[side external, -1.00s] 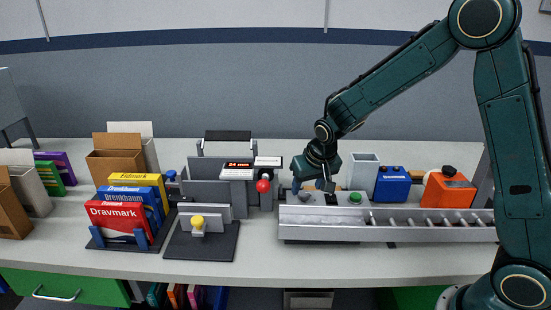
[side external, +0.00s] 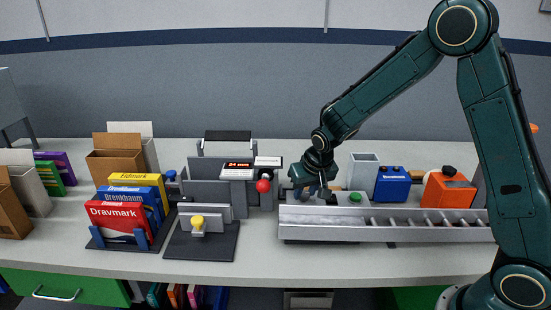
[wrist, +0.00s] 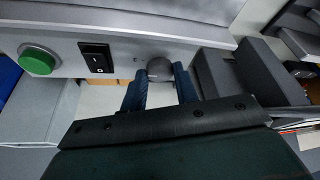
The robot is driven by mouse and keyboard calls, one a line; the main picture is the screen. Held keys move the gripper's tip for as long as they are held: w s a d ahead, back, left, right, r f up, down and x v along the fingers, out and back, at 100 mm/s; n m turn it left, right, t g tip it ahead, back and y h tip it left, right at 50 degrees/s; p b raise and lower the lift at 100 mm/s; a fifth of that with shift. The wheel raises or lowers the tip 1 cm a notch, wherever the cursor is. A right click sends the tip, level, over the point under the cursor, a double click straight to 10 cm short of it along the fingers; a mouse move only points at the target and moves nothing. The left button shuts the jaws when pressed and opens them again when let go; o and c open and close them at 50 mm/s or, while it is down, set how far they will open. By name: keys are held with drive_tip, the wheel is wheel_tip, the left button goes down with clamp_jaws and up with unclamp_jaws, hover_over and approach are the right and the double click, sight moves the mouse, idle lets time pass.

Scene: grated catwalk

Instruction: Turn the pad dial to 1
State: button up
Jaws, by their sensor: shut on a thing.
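The pad dial, a small round grey knob (wrist: 160,68), is on the grey front panel of the conveyor in the wrist view. My gripper (wrist: 160,80) has its two blue fingers on either side of the dial, shut on it. In the side external view my gripper (side external: 312,190) is low at the left end of the conveyor panel and covers the dial. The dial's pointer and its number marks are too small or hidden to read.
A black rocker switch (wrist: 97,57) and a green button (wrist: 38,60) sit beside the dial. The conveyor (side external: 390,225) runs right. A red ball knob (side external: 263,186) and a small display (side external: 237,171) stand left. Boxes (side external: 125,219) stand further left.

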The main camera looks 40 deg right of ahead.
drive_tip(key=shift+n, duration=0.4)
drive_tip(key=n+y, duration=0.1)
drive_tip(key=n, duration=0.2)
drive_tip(key=shift+d+n+y, duration=0.25)
drive_tip(key=shift+n+y, duration=0.05)
drive_tip(key=shift+y, duration=0.1)
drive_tip(key=n+y, duration=0.1)
drive_tip(key=n, duration=0.3)
drive_tip(key=shift+d+n+y, duration=0.2)
drive_tip(key=shift+n+y, duration=0.1)
drive_tip(key=shift+y, duration=0.1)
drive_tip(key=n+g+y, duration=0.1)
drive_tip(key=n, duration=0.3)
drive_tip(key=shift+w+d, duration=0.1)
drive_tip(key=shift+d, duration=0.05)
drive_tip(key=n+g+y, duration=0.1)
drive_tip(key=n, duration=0.3)
drive_tip(key=shift+w+n, duration=0.15)
drive_tip(key=shift+n, duration=0.25)
drive_tip(key=shift+g, duration=0.3)
drive_tip(key=o, duration=1)
drive_tip(key=shift+d, duration=0.1)
